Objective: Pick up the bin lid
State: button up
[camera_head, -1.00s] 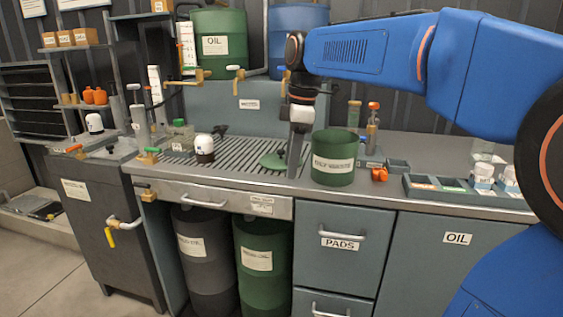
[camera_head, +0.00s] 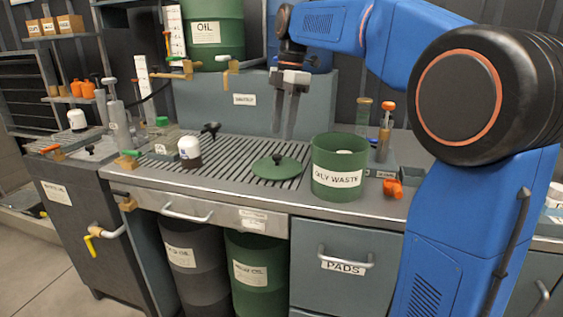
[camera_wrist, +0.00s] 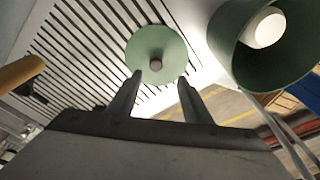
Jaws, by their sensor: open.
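The bin lid (camera_head: 276,168) is a green disc with a small dark knob. It lies flat on the slotted grate, left of the green bin (camera_head: 337,182) labelled "OILY WASTE". The bin is open at the top, with something pale inside. My gripper (camera_head: 287,136) is open and empty, pointing down above and behind the lid. In the wrist view, the lid (camera_wrist: 156,54) lies beyond the fingertips (camera_wrist: 160,78), with its knob roughly centred between them and apart from them. The bin (camera_wrist: 226,35) shows at the upper right there, with a white round object in it.
A white-and-dark bottle (camera_head: 190,152) and a black funnel-like item (camera_head: 210,129) stand on the grate to the left. An orange item (camera_head: 393,188) lies right of the bin. A brass tap (camera_head: 228,65) hangs behind. The grate between bottle and lid is clear.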

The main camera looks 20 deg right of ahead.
aim_at(277, 155)
jog(key=shift+w+a+f, duration=0.15)
jog(key=shift+f, duration=1.05)
jog(key=shift+w+a+f, duration=0.1)
jog(key=shift+a+f, duration=0.1)
jog(key=shift+f, duration=1.05)
jog(key=shift+w+a+f, duration=0.15)
jog(key=shift+f, duration=1.05)
grip_shut()
